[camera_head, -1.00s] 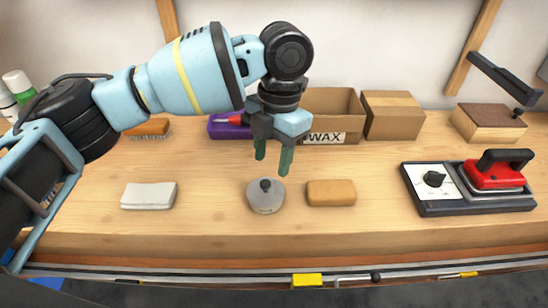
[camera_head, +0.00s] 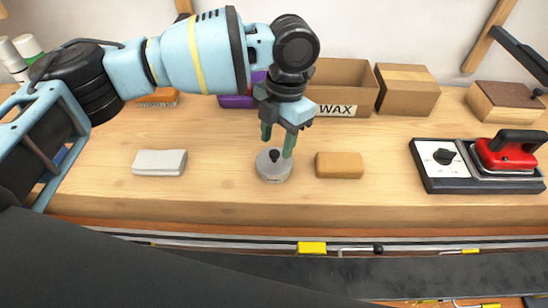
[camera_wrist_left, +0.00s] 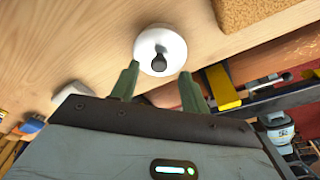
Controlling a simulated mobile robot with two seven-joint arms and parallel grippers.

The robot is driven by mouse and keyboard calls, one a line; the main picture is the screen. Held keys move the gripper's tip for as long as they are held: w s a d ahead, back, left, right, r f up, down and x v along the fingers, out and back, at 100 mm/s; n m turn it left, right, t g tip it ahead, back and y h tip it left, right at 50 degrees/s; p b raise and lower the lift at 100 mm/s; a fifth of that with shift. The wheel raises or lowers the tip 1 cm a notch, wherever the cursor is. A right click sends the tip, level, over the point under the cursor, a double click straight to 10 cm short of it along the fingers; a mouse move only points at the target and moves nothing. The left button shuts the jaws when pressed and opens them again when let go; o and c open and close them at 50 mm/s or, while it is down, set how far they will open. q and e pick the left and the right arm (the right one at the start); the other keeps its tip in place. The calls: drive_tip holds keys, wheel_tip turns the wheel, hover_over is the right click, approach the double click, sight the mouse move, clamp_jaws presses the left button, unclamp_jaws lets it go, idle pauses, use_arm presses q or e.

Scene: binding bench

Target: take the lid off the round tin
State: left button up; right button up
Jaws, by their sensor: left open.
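The round tin (camera_head: 273,174) is grey and stands on the wooden bench near its front edge. Its lid (camera_head: 266,160) is on top, with a dark round knob (camera_head: 274,155). My left gripper (camera_head: 277,147) is open, pointing down just above the tin, with its green fingers to either side of the knob in the head view. In the left wrist view the tin (camera_wrist_left: 174,49) lies just beyond the open fingertips (camera_wrist_left: 158,80), and the knob shows between their lines. I see no contact with the knob. My right gripper is not in view.
A tan block (camera_head: 339,165) stands close to the right of the tin, and a pale folded cloth or block (camera_head: 160,162) lies to the left. A box marked WAX (camera_head: 337,111) stands behind.

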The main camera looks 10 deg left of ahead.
sight(274, 157)
use_arm(q)
drive_tip(key=shift+s+a+f, duration=0.1)
drive_tip(key=shift+f, duration=0.6)
drive_tip(key=shift+s+a+f, duration=0.1)
drive_tip(key=shift+f, duration=0.6)
drive_tip(key=shift+c, duration=0.3)
clamp_jaws()
